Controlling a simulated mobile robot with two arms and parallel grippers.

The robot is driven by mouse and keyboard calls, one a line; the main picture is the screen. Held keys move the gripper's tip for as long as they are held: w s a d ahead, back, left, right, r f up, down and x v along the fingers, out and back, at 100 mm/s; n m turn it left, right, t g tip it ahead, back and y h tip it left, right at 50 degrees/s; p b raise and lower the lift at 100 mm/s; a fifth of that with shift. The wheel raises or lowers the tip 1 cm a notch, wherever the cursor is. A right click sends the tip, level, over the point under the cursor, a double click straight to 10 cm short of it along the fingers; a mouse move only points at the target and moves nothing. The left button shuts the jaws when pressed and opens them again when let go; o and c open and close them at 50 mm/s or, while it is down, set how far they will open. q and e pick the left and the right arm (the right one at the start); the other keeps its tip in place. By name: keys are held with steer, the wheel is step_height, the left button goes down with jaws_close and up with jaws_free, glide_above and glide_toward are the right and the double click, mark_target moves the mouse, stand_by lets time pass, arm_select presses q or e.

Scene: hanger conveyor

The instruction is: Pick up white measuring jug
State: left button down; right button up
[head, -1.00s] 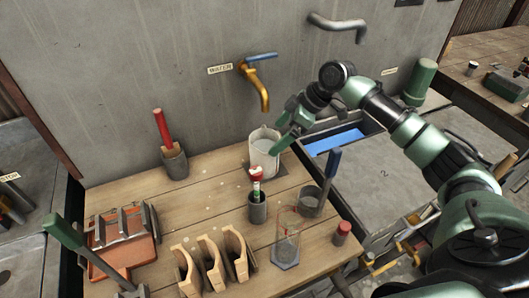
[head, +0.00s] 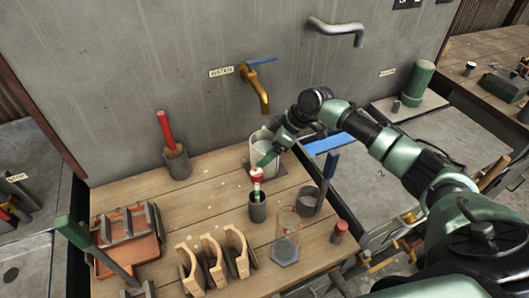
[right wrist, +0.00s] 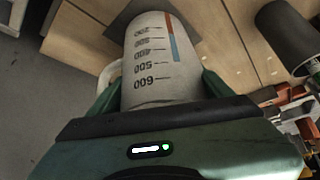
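The white measuring jug (head: 257,150) stands upright at the back of the wooden bench, below the brass tap. In the right wrist view the jug (right wrist: 152,50) shows printed volume marks and a red and blue stripe. My right gripper (head: 268,157) is at the jug's near right side in the head view. In the right wrist view its green fingers (right wrist: 160,85) straddle the jug. A narrow gap seems to show by the right finger, and the jug's handle is by the left one. My left gripper is not in view.
A dark cup with a bottle (head: 258,208), a clear beaker (head: 286,245) and a dark cup with a blue handle (head: 308,200) stand close in front. The brass tap (head: 257,85) hangs above. Wooden racks (head: 215,260) and a red tray (head: 128,245) are front left.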

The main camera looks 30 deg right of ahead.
mark_target(268, 140)
steer(key=shift+w+r, duration=0.1)
steer(key=c, duration=0.9)
steer(key=shift+r, duration=0.15)
steer(key=shift+r+b, duration=0.65)
steer(key=shift+r, duration=0.7)
steer(key=shift+d+r, duration=0.2)
steer(key=shift+d, duration=0.1)
steer(key=shift+s+d+b, duration=1)
steer(key=shift+s+d, duration=0.8)
steer(key=shift+d, duration=0.5)
steer(key=shift+s+d+b, duration=0.95)
steer(key=shift+s+d, duration=0.85)
steer(key=shift+d, duration=0.55)
steer(key=shift+s+d+b, duration=1)
steer(key=shift+s+d, duration=0.8)
steer(key=shift+d, duration=0.5)
